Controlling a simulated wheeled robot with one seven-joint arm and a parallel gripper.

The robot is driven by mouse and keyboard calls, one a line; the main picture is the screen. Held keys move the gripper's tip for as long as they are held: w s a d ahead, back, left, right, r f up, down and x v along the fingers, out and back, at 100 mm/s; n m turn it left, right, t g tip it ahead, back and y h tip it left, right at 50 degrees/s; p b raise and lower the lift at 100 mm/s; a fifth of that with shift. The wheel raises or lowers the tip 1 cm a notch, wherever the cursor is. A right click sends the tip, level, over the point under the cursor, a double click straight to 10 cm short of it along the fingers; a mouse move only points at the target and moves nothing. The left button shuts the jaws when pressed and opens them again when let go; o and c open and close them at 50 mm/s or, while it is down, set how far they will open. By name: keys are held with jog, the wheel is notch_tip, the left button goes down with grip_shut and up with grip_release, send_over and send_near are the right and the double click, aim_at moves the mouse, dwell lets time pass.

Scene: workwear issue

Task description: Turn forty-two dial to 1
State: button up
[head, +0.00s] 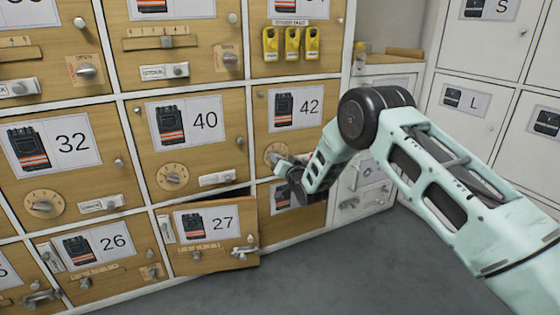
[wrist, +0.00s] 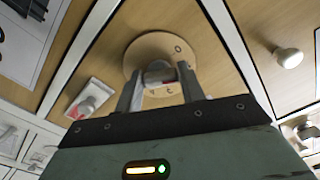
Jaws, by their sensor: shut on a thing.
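The door marked 42 (head: 309,100) is wooden and sits at the right end of its row in the head view. Its round wooden dial (head: 273,151) is at the lower left of that door, partly hidden by my gripper (head: 288,166). In the wrist view the dial (wrist: 150,51) has a pale face with small marks around its rim, too small to read surely. My gripper (wrist: 157,82) is shut on the dial's knob (wrist: 158,74), with one finger on each side. The knob's pointing direction is hard to tell.
Door 27 (head: 217,236) stands slightly ajar below and left. Door 40 (head: 200,139) has its own dial (head: 172,176). A round knob (wrist: 288,57) is on the neighbouring panel in the wrist view. White lockers stand at right; the grey floor (head: 360,265) is clear.

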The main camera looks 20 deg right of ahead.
jog(key=shift+f, duration=0.1)
jog(key=o, duration=1)
jog(key=s+d+p, duration=0.1)
jog(key=s+p, duration=0.1)
jog(key=s, duration=0.3)
jog(key=s+d+p, duration=0.1)
jog(key=s+p, duration=0.1)
jog(key=s, duration=0.4)
jog(key=s+d+p, duration=0.1)
jog(key=s+p, duration=0.1)
jog(key=s, duration=0.4)
jog(key=shift+s, duration=0.1)
